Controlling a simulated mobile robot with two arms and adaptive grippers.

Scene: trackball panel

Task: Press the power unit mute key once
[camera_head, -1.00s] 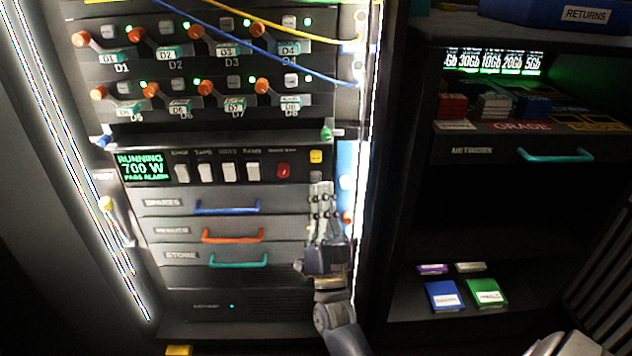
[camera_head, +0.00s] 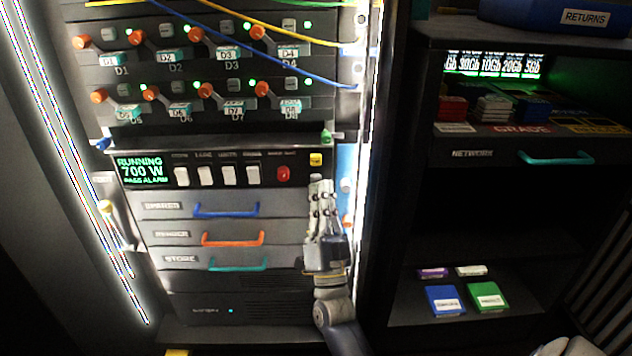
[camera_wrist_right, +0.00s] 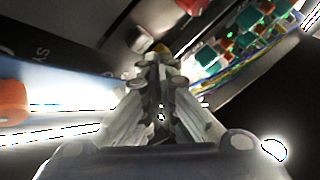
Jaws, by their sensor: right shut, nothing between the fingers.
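The power unit (camera_head: 215,154) is a dark panel with a green display (camera_head: 140,169) reading "RUNNING 700 W" and an alarm line. It has a row of white rocker switches, a red button (camera_head: 283,173) and a small yellow key (camera_head: 316,159) at its right end. No mute label is readable. My right gripper (camera_head: 320,182) is shut and empty, pointing up, its tips just below the yellow key. I cannot tell whether they touch it. In the right wrist view, a yellow patch (camera_wrist_right: 160,48) shows just beyond the shut fingertips (camera_wrist_right: 155,62). My left gripper is not in view.
Drawers with blue (camera_head: 226,209), orange (camera_head: 233,239) and teal (camera_head: 238,264) handles lie below the unit. Orange-ended levers and blue and yellow cables are above. A bright light strip (camera_head: 367,130) runs close right of my gripper. A dark shelf unit (camera_head: 480,225) stands further right.

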